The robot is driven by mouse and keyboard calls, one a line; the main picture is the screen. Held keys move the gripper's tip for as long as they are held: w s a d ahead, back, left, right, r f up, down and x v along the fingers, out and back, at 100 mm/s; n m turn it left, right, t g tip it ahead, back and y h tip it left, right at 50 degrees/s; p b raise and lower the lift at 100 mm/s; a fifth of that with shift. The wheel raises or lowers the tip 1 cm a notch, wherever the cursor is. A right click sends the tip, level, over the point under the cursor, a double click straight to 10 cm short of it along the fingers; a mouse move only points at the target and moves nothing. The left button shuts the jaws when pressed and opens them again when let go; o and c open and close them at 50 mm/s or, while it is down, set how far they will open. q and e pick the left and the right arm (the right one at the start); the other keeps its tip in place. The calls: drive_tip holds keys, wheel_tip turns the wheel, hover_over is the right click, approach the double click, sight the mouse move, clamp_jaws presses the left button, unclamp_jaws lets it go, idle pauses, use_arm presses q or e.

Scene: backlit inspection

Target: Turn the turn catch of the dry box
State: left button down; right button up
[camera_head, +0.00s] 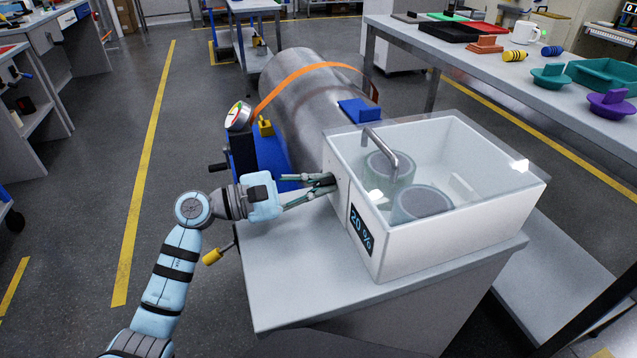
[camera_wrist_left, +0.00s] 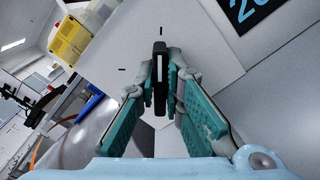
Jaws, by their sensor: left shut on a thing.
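The dry box (camera_head: 400,256) is a white case with a clear lid, standing on a grey stand. A metal handle (camera_head: 380,146) arches over its lid, and a display on its front reads 20 %. My left gripper (camera_head: 326,181) is at the box's left side face. In the left wrist view its teal fingers (camera_wrist_left: 160,88) are closed around the black turn catch (camera_wrist_left: 160,68), which stands about upright in that picture. Short dark marks show on the white face around the catch. In the head view the fingers mostly hide the catch. My right gripper is not in view.
A large metal cylinder (camera_head: 305,95) with an orange strap and a gauge (camera_head: 238,116) lies behind the gripper. Two round containers (camera_head: 422,203) sit inside the box. A bench (camera_head: 480,60) with trays and parts stands at the upper right. Floor at left is clear.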

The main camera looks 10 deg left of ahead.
use_arm(q)
drive_tip(key=shift+r+n+p, duration=0.15)
drive_tip(key=shift+n+p, duration=0.6)
drive_tip(key=shift+n, duration=0.35)
drive_tip(key=n+p, duration=0.2)
drive_tip(key=n, duration=0.1)
drive_tip(key=shift+n, duration=0.3)
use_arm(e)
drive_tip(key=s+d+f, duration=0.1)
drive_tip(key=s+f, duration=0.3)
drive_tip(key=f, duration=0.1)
use_arm(q)
drive_tip(key=n+p, duration=0.7)
drive_tip(key=n, duration=0.2)
drive_tip(key=shift+w+a, duration=0.1)
drive_tip(key=shift+n+p, duration=0.65)
drive_tip(key=shift+n, duration=0.75)
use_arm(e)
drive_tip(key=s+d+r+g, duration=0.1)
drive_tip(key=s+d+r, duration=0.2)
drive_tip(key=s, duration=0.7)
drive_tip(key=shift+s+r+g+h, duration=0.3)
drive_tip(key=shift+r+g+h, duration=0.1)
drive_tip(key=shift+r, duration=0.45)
use_arm(q)
drive_tip(key=shift+f+p, duration=0.2)
drive_tip(key=shift+p, duration=0.1)
